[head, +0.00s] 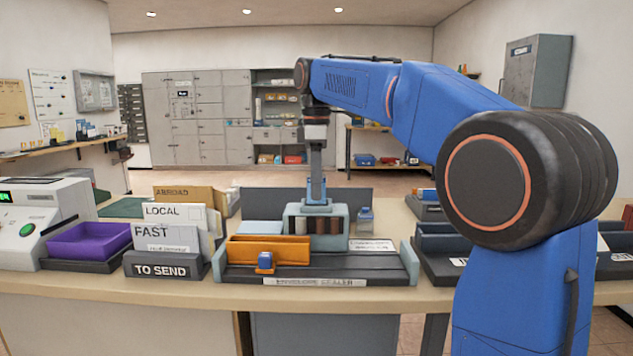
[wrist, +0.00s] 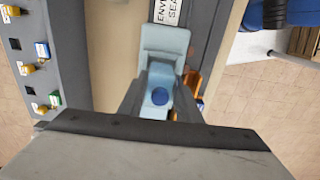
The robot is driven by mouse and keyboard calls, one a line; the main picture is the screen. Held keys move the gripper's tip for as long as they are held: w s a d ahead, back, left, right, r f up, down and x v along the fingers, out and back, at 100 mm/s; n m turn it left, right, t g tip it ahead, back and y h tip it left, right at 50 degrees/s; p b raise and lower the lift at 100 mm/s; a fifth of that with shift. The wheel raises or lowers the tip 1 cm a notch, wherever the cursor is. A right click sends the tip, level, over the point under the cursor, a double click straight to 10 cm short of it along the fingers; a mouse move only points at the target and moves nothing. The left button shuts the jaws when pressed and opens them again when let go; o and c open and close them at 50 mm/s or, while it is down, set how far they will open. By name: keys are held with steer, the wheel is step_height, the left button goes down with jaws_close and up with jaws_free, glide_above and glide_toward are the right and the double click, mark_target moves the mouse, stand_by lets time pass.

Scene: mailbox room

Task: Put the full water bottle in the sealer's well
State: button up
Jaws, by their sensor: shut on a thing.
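The envelope sealer (head: 390,262) stands mid-counter, with a pale blue-grey housing (head: 340,226) and an orange part along its front. My gripper (head: 316,196) points straight down at the top of the housing. The well's opening cannot be made out.
A small clear bottle with a blue cap (head: 365,220) stands right of the housing. A small blue item (head: 265,260) sits at the orange part's front. Left are a "TO SEND" envelope rack (head: 163,266) and a purple tray (head: 88,242). Dark trays (head: 440,265) stand right.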

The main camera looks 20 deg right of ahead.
steer(key=shift+f, duration=0.25)
steer(key=shift+f, duration=0.2)
steer(key=o, duration=1.2)
steer(key=shift+r, duration=3.5)
